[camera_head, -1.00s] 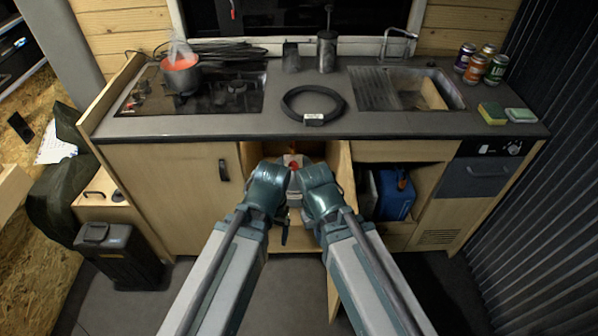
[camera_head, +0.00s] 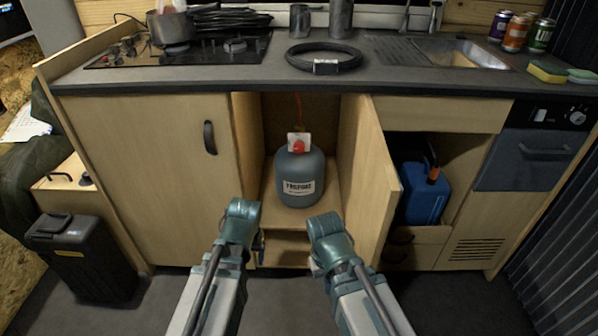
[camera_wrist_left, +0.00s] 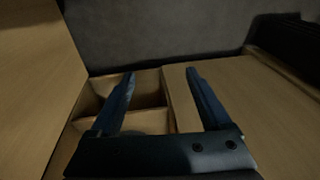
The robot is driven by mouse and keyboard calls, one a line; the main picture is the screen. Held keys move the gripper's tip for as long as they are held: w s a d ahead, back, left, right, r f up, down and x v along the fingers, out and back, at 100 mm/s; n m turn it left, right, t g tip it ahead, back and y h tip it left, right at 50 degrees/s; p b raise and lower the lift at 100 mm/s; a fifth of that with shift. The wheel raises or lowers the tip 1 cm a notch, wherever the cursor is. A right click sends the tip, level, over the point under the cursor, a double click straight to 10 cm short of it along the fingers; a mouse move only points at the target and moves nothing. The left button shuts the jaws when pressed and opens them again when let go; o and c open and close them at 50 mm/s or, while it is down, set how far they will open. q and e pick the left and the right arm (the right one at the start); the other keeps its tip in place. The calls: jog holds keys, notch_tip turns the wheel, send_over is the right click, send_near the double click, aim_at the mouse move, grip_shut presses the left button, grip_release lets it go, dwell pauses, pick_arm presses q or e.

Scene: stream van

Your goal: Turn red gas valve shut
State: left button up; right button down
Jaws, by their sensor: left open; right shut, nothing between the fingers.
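The grey gas bottle (camera_head: 300,178), labelled PROPANE, stands upright inside the open cabinet under the worktop. The red valve (camera_head: 298,146) sits on its top in front of a white plate, with a red hose rising behind. My left gripper (camera_head: 260,246) is in front of the cabinet, low and left of the bottle, mostly hidden behind its wrist. In the left wrist view its two fingers (camera_wrist_left: 160,98) are apart and empty, over wooden cabinet parts. My right gripper (camera_head: 316,266) is low and right of the bottle, mostly hidden, shut and empty. Neither touches the valve.
The open cabinet door (camera_head: 371,180) stands out to the right of the bottle. A blue container (camera_head: 424,193) is in the compartment beyond it. A black canister (camera_head: 82,258) stands on the floor at the left. The space before the valve is clear.

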pick_arm(q)
jog(key=w+a+f+n+t+y+b, duration=0.1)
jog(key=w+a+f+t+y+b, duration=0.15)
jog(key=w+f+b, duration=0.2)
jog(key=w+a+r+n+t+y+b, duration=0.1)
jog(key=w+r+n+t+y, duration=0.1)
jog(key=w+r+t, duration=0.45)
jog(key=w+d+r+m+t+h, duration=0.1)
jog(key=w+d+r+t+h, duration=0.1)
jog(key=d, duration=0.6)
jog(key=w+d+r+m+t+h, duration=0.2)
jog(key=w+d+r+t, duration=0.3)
jog(key=d+r, duration=0.4)
jog(key=shift+w+r+h, duration=0.3)
jog(key=shift+w+h, duration=0.05)
jog(key=shift+h, duration=0.4)
pick_arm(e)
notch_tip(320, 180, down, 8)
pick_arm(q)
jog(key=shift+w, duration=0.1)
